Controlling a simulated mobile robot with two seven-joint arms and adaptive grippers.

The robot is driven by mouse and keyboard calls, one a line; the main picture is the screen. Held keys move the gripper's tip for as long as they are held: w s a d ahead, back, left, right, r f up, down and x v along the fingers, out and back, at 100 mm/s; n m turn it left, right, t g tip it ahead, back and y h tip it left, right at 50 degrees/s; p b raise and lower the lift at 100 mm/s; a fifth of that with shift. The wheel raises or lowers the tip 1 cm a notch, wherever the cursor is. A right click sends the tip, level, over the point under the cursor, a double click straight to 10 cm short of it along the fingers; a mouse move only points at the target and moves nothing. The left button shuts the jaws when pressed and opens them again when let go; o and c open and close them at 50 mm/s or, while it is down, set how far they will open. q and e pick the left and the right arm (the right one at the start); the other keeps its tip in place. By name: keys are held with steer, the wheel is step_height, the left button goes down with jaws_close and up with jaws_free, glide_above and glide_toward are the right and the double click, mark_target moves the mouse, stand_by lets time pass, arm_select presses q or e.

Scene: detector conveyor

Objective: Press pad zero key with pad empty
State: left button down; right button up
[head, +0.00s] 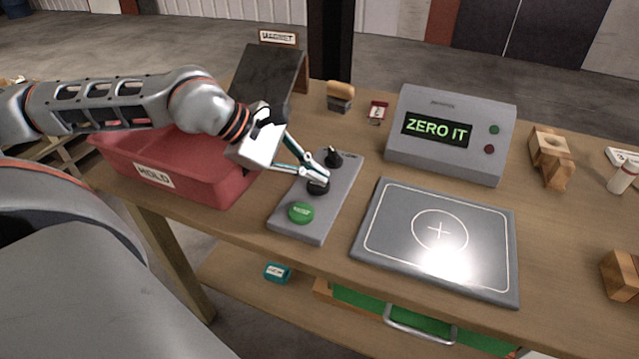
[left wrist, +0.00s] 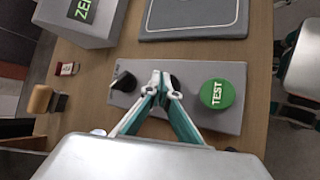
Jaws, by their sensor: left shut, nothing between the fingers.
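The detector pad (head: 388,244) is a flat grey plate with a circle and cross, and it is empty. The display box (head: 450,165) behind it reads "ZERO IT" and has a green and a red button on its right. A grey control panel (head: 340,200) left of the pad carries a green button (head: 301,212), marked TEST in the left wrist view (left wrist: 217,94), and two black knobs. My left gripper (head: 322,176) is shut and empty, its fingertips at the middle black knob (head: 317,188); I cannot tell whether they touch it. In the left wrist view the fingertips (left wrist: 160,85) partly hide that knob. My right gripper is not identifiable in the head view.
A brush (head: 340,95), a small red item (head: 377,112) and wooden blocks (head: 550,155) lie around the display box.

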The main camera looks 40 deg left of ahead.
mark_target(315, 185)
arm_select(q)
steer(key=shift+f+b, duration=0.3)
steer(key=shift+f, duration=0.1)
arm_select(e)
steer(key=shift+s+f, duration=0.25)
steer(key=shift+f, duration=0.2)
stand_by(0.5)
arm_select(q)
steer(key=shift+r, duration=0.85)
arm_select(e)
steer(key=shift+w+r, duration=0.2)
steer(key=shift+r, duration=0.1)
arm_select(q)
steer(key=shift+r, duration=0.1)
steer(key=shift+r+p, duration=0.75)
steer(key=shift+r, duration=1.65)
arm_select(e)
steer(key=shift+w+r, duration=0.25)
steer(key=shift+r, duration=0.25)
steer(key=shift+w+r, duration=0.2)
steer(key=shift+r, duration=0.25)
